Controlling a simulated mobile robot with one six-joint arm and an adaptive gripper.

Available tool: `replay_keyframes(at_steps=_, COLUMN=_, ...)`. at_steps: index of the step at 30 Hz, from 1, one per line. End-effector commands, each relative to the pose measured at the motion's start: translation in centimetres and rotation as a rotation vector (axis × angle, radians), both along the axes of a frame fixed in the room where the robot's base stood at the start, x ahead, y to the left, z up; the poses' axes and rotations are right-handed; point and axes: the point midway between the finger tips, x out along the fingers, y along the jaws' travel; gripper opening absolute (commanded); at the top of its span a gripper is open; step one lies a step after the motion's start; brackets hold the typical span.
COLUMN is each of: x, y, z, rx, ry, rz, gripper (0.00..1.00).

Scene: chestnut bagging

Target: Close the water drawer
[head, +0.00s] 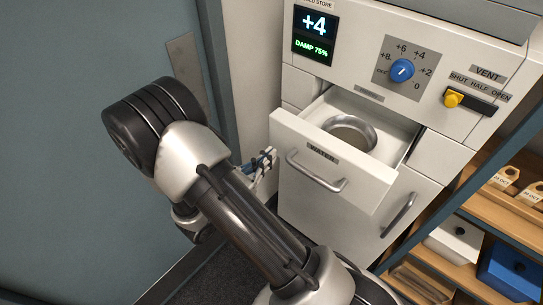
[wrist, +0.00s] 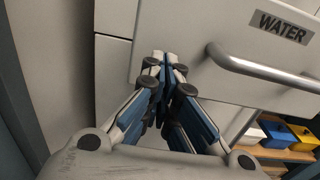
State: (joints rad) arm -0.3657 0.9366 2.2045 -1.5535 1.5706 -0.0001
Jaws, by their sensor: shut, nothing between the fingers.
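The water drawer (head: 325,168) is pulled out of the white cabinet in the head view, with a round metal bowl (head: 350,132) inside it. Its front carries a WATER label and a metal bar handle (head: 316,174). The drawer front (wrist: 215,80) and handle (wrist: 262,68) also show close up in the wrist view. My gripper (wrist: 165,58) is shut and empty, its fingertips at the lower left part of the drawer front, left of the handle. I cannot tell whether they touch it. In the head view my gripper (head: 264,160) is partly hidden beside the drawer's left edge.
Above the drawer are a display (head: 315,34), a blue dial (head: 401,70) and a yellow vent slider (head: 454,98). A lower door with a handle (head: 398,214) is below. Shelves at right hold a white bin (head: 455,240) and a blue bin (head: 512,270). A grey-blue panel (head: 60,100) stands left.

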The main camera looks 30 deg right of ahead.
Motion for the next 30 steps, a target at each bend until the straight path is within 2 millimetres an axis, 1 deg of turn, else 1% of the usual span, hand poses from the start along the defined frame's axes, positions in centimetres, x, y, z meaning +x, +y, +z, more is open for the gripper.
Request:
replay_keyframes(at_steps=1, x=0.2, y=-0.6, z=-0.1, rx=0.0, ry=0.0, rz=-0.003, gripper=0.0)
replay_keyframes(at_steps=3, x=0.4, y=-1.2, z=0.0, rx=0.0, ry=0.0, rz=-0.003, gripper=0.0)
replay_keyframes(at_steps=6, x=0.6, y=-1.6, z=0.0, rx=0.0, ry=0.0, rz=0.0, gripper=0.0)
replay_keyframes(at_steps=18, x=0.6, y=-1.8, z=0.0, rx=0.0, ry=0.0, rz=0.0, gripper=0.0)
replay_keyframes(at_steps=22, x=0.8, y=-2.3, z=0.0, rx=0.0, ry=0.0, rz=-0.002, gripper=0.0)
replay_keyframes(at_steps=26, x=1.3, y=-3.8, z=0.0, rx=0.0, ry=0.0, rz=-0.005, gripper=0.0)
replay_keyframes(at_steps=30, x=2.1, y=-6.5, z=0.0, rx=0.0, ry=-0.001, rz=-0.007, gripper=0.0)
